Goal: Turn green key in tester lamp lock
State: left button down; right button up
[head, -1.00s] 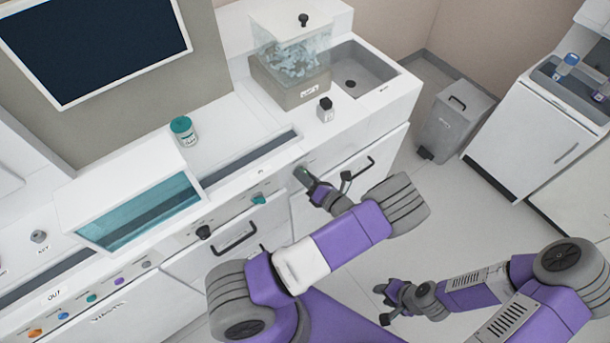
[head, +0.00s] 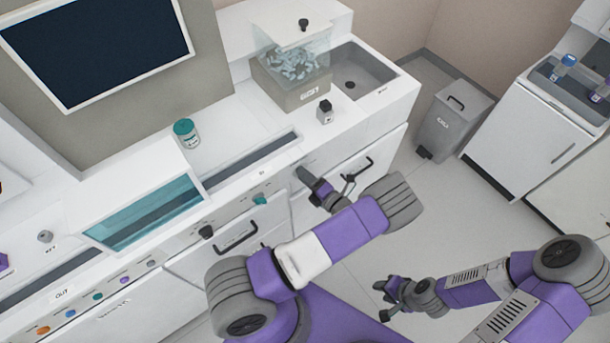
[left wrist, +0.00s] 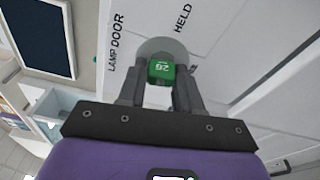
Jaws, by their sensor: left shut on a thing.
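The green key (left wrist: 160,69) has a square head with a white label that reads upside down in the left wrist view. My left gripper (left wrist: 160,82) is shut on it, one finger on each side. The key is in front of a round grey lock plate (left wrist: 163,47) on the white panel, with "LAMP DOOR" and "HELD" printed around it. The key's shaft is hidden. In the head view my left gripper (head: 305,177) is at the counter's front face, and the key cannot be made out. My right gripper (head: 385,291) is low over the floor, away from the counter.
A teal knob (head: 260,199) and a black knob (head: 206,232) are on the front panel left of my left gripper. Drawer handles (head: 237,239) stick out below. A teal-windowed box (head: 150,212) and a teal-lidded jar (head: 186,133) are on the counter.

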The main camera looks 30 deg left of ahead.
pick_arm(q)
jog(key=shift+w+r, duration=0.35)
jog(key=shift+m, duration=1)
jog(key=c, duration=0.7)
grip_release()
jog(key=shift+d, duration=0.1)
jog(key=shift+s+f, duration=0.1)
jog(key=shift+f, duration=0.05)
jog(key=v, duration=0.7)
jog(key=shift+s+d+f, duration=0.15)
jog(key=shift+d, duration=0.05)
